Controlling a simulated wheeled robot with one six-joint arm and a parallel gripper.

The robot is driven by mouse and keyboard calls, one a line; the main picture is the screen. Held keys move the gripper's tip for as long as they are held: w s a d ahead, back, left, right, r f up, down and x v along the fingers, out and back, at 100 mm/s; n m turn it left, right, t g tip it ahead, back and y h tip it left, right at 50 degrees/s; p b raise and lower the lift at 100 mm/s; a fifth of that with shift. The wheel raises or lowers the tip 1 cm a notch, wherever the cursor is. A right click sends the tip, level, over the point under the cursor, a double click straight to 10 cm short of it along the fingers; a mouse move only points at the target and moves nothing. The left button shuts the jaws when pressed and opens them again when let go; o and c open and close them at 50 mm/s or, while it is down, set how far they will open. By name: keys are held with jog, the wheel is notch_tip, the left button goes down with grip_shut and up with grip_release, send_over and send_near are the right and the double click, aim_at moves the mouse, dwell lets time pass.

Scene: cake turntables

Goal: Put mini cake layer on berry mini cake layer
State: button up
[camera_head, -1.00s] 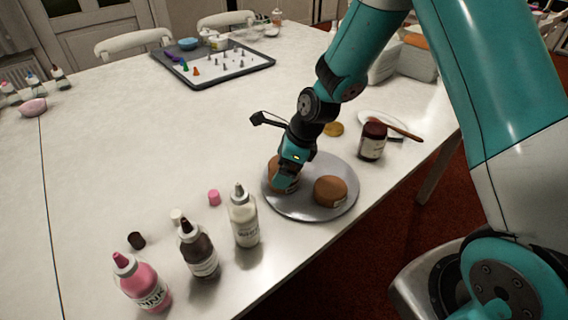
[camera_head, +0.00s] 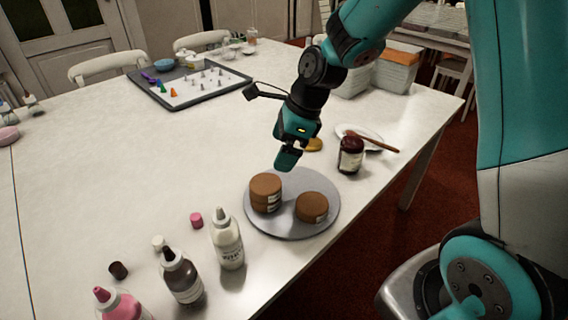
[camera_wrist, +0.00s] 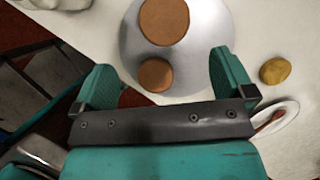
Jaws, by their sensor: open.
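Two brown round mini cake layers (camera_head: 266,193) sit stacked at the left of the grey turntable (camera_head: 291,232). A single brown layer (camera_head: 311,207) lies apart to their right on the same turntable. Pale labels show on their sides, but I cannot read which is berry. In the wrist view, the stack's top (camera_wrist: 164,20) looks larger than the single layer (camera_wrist: 154,75). My gripper (camera_head: 286,160) is open and empty, above and behind the stack, clear of it. Its two fingers (camera_wrist: 161,62) are wide apart in the wrist view.
A dark jar (camera_head: 350,156) and a plate with a brush (camera_head: 372,138) stand right of the turntable. A white bottle (camera_head: 227,240), a brown bottle (camera_head: 182,276) and a pink bottle (camera_head: 118,304) stand at front left. A tray of piping tips (camera_head: 190,82) lies behind. The table's left middle is clear.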

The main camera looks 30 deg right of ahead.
jog(key=s+a+r+n, duration=0.2)
jog(key=s+r+n, duration=0.1)
jog(key=s+n, duration=0.4)
jog(key=s+a+r+n+g, duration=0.1)
jog(key=s+a+r+n, duration=0.2)
jog(key=s+n, duration=0.5)
jog(key=s+a+r+n+g, duration=0.1)
jog(key=s+a+r+n, duration=0.2)
jog(key=s+n, duration=0.4)
jog(key=r+n, duration=0.1)
jog(key=n, duration=0.6)
jog(key=shift+s+r+n, duration=0.15)
jog(key=shift+r+n, duration=0.2)
jog(key=shift+n, duration=0.05)
